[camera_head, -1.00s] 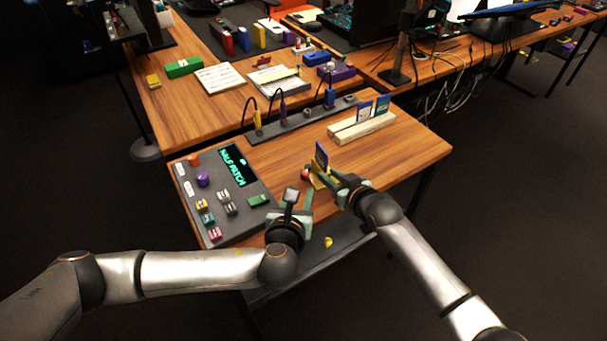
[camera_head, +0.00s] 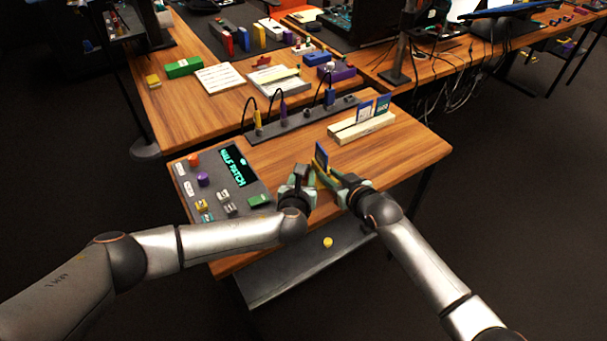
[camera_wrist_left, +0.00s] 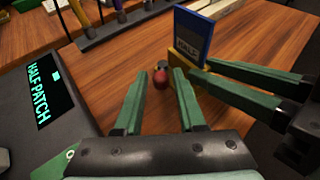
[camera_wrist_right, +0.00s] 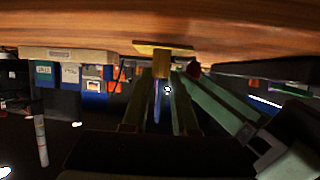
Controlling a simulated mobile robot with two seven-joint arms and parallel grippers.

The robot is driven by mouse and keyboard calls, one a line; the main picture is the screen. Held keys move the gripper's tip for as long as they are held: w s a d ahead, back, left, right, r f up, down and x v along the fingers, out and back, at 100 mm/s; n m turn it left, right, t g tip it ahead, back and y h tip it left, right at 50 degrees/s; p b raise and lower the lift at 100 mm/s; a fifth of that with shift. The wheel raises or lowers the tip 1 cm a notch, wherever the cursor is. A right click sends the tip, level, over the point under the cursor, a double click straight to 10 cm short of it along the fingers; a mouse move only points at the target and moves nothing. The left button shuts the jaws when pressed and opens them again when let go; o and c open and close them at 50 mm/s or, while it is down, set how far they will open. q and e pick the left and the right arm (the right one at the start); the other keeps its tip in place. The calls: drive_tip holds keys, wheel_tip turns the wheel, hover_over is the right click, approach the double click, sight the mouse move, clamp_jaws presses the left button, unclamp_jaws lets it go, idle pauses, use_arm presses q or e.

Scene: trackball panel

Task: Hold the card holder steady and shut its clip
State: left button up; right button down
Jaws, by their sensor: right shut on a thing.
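The card holder is yellow and stands on the wooden table; it shows in the left wrist view (camera_wrist_left: 211,83) and the right wrist view (camera_wrist_right: 161,62). A blue card (camera_head: 321,155) stands upright in it, reading HALF in the left wrist view (camera_wrist_left: 194,38). My right gripper (camera_head: 325,177) is shut on the card holder from the right. A red rounded knob (camera_wrist_left: 160,79), apparently the clip's end, sits beside the holder. My left gripper (camera_wrist_left: 159,76) is open, its fingertips on either side of the red knob. Whether they touch it, I cannot tell. The rest of the clip is hidden.
A grey panel (camera_head: 215,176) with a lit HALF PATCH screen and coloured blocks lies left of my left gripper. A cream rack (camera_head: 350,132) with cards stands behind the holder. A grey strip with cables (camera_head: 297,122) runs along the back. The table's right side is clear.

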use_arm(q)
drive_tip(key=shift+w+f, duration=0.15)
drive_tip(key=shift+w, duration=0.25)
drive_tip(key=shift+c, duration=0.4)
clamp_jaws()
